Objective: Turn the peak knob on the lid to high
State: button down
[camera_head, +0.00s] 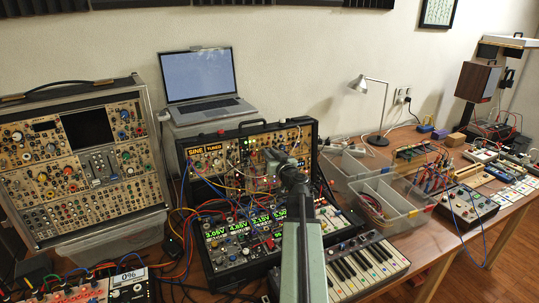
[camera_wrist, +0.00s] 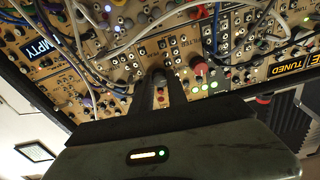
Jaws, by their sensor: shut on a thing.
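The lid (camera_head: 222,141) of the black synth case stands upright at the back of the case, a tan panel with "SINE" and "TUNED" labels. In the wrist view its panel (camera_wrist: 120,45) appears turned around, crowded with knobs, jacks and cables. My gripper (camera_wrist: 158,80) reaches the panel, with its two dark fingers shut on a small dark knob (camera_wrist: 158,74). A red-capped knob (camera_wrist: 200,70) is right of the fingers. In the head view my gripper (camera_head: 277,158) is at the lid, its fingertips hard to see.
Patch cables (camera_wrist: 75,35) cross the panel near my fingers. The case's lower half (camera_head: 235,250) has lit green displays. A keyboard (camera_head: 365,265) and a clear divided bin (camera_head: 392,203) stand right of the case. A laptop (camera_head: 205,85) sits behind it.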

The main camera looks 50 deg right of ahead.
jog(key=shift+w+a+r+m+g+h+p, duration=0.15)
jog(key=shift+m+g+p, duration=0.4)
jog(key=shift+m, duration=3.85)
jog(key=shift+s+d+f+m+g+h+p, duration=0.1)
jog(key=shift+m+g+h+p, duration=0.4)
jog(key=shift+m, duration=3.9)
jog(key=shift+y, duration=0.25)
jog(key=c, duration=1.3)
grip_release()
jog(key=shift+a, duration=0.1)
